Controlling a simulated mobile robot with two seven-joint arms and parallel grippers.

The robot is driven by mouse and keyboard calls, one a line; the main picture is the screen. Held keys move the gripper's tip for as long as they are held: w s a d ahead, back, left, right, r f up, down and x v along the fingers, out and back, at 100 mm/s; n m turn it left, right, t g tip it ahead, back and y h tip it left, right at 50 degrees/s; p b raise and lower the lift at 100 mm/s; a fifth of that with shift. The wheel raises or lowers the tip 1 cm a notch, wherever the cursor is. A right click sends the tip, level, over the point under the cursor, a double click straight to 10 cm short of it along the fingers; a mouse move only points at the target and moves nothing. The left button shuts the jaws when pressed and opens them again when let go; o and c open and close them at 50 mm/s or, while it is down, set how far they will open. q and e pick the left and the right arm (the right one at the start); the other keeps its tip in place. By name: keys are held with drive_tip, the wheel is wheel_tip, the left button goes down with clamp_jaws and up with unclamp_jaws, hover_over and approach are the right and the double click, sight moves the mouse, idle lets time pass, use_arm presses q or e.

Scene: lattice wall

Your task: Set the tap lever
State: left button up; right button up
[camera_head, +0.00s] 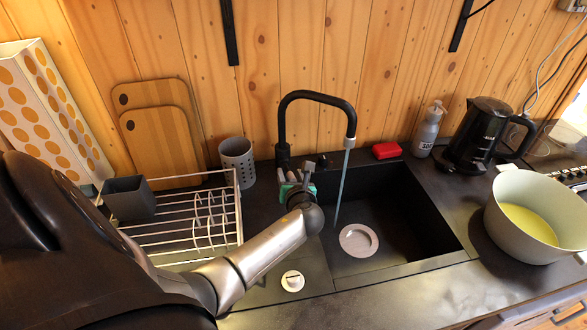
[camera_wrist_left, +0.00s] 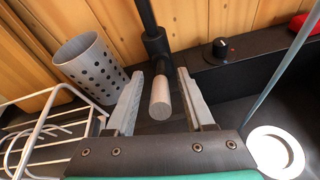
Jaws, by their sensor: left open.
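The black tap (camera_head: 318,96) arches over the dark sink, and a thin stream of water (camera_head: 341,190) runs from its spout into the basin. The lever (camera_wrist_left: 160,97), a short pale grey cylinder, sticks out from the tap's base toward the camera in the left wrist view. My left gripper (camera_head: 297,182) is at the tap's base in the head view and hides most of the lever there. In the left wrist view its fingers (camera_wrist_left: 160,78) are open, one on each side of the lever, with gaps visible. My right gripper is out of view.
A wire dish rack (camera_head: 190,237) and perforated grey cup (camera_head: 238,160) stand left of the tap. A black knob (camera_wrist_left: 220,47) is right of it. A red sponge (camera_head: 387,150), bottle (camera_head: 428,130), kettle (camera_head: 482,135) and pot (camera_head: 500,222) are farther right.

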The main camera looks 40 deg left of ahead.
use_arm(q)
drive_tip(key=p+v, duration=0.2)
drive_tip(key=v, duration=1.3)
